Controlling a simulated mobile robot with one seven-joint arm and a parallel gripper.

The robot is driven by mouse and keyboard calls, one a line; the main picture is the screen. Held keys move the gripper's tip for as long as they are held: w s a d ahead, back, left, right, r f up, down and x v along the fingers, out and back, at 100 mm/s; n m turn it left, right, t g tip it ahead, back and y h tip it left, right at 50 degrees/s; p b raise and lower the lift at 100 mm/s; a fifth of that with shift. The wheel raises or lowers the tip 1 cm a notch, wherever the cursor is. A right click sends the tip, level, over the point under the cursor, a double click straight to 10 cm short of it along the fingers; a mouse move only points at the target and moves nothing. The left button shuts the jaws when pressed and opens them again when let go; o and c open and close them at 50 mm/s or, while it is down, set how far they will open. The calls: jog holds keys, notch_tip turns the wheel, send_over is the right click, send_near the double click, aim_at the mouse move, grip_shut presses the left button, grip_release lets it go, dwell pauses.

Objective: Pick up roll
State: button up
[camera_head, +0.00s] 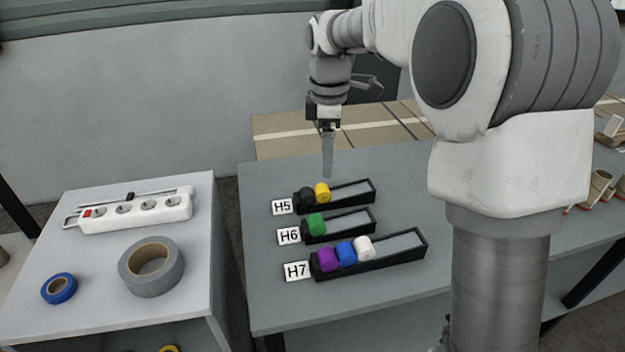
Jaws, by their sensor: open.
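Small coloured rolls sit in three black trays on the grey table. The H5 tray (352,192) holds a black roll (306,196) and a yellow roll (322,193) at its left end. The H6 tray (350,224) holds a green roll (316,224). The H7 tray (395,246) holds a purple roll (327,259), a blue roll (346,253) and a white roll (364,247). My gripper (328,172) points down, open and empty, above and apart from the H5 rolls. Its fingers are seen edge-on, and the gap between them is hard to see.
A side table at left carries a grey tape roll (151,266), a blue tape roll (59,288) and a white power strip (136,211). Cardboard (282,137) lies behind the grey table (268,316). My arm hides part of the table's right side.

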aim_at(314, 219)
jog(key=w+f+n, duration=0.1)
jog(key=f, duration=0.6)
jog(key=w+a+f+b, duration=0.1)
jog(key=f, duration=0.6)
jog(key=w+a+f+n+b, duration=0.1)
jog(key=f, duration=0.7)
jog(key=shift+a+n+g, duration=0.1)
jog(key=shift+n+g, duration=0.2)
jog(key=shift+g, duration=0.1)
grip_shut()
jog(key=shift+r, duration=0.15)
